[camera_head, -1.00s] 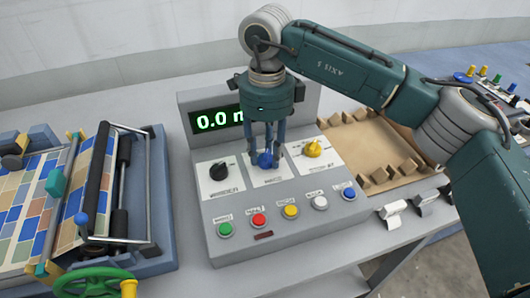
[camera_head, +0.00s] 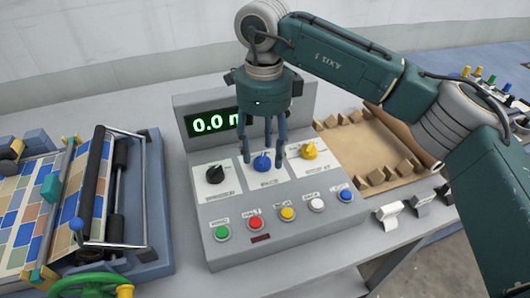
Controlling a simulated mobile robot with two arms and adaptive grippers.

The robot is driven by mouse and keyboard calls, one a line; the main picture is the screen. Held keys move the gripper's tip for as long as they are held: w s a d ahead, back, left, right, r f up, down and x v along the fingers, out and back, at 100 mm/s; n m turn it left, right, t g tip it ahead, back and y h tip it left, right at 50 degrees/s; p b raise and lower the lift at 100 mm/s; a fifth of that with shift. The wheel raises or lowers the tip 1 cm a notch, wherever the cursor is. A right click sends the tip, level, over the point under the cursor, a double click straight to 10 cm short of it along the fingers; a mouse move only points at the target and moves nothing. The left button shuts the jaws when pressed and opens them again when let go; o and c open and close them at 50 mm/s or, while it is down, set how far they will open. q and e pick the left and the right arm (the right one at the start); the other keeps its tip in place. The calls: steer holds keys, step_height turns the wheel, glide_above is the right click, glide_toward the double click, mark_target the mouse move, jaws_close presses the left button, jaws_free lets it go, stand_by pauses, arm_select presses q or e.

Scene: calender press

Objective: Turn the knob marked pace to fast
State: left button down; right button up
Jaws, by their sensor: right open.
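The grey control panel (camera_head: 195,222) stands on the table in the middle of the view. It carries a black knob (camera_head: 215,174) on the left, a blue knob (camera_head: 262,163) in the middle and a yellow knob (camera_head: 309,151) on the right, each on a white plate. The lettering under the knobs is too small to read surely. My right gripper (camera_head: 265,160) is open, pointing down over the blue knob. Its fingers hang behind and above that knob, apart from it as far as I can see. My left gripper is not in view.
A display (camera_head: 216,122) reads "0.0", partly hidden by my gripper. Several coloured buttons (camera_head: 254,222) line the panel's front. The roller press (camera_head: 110,205) with a green handwheel (camera_head: 92,285) stands left. A cardboard tray (camera_head: 375,150) lies right.

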mark_target(266, 161)
step_height(266, 161, up, 10)
steer(key=shift+d+r, duration=0.15)
steer(key=shift+d, duration=0.05)
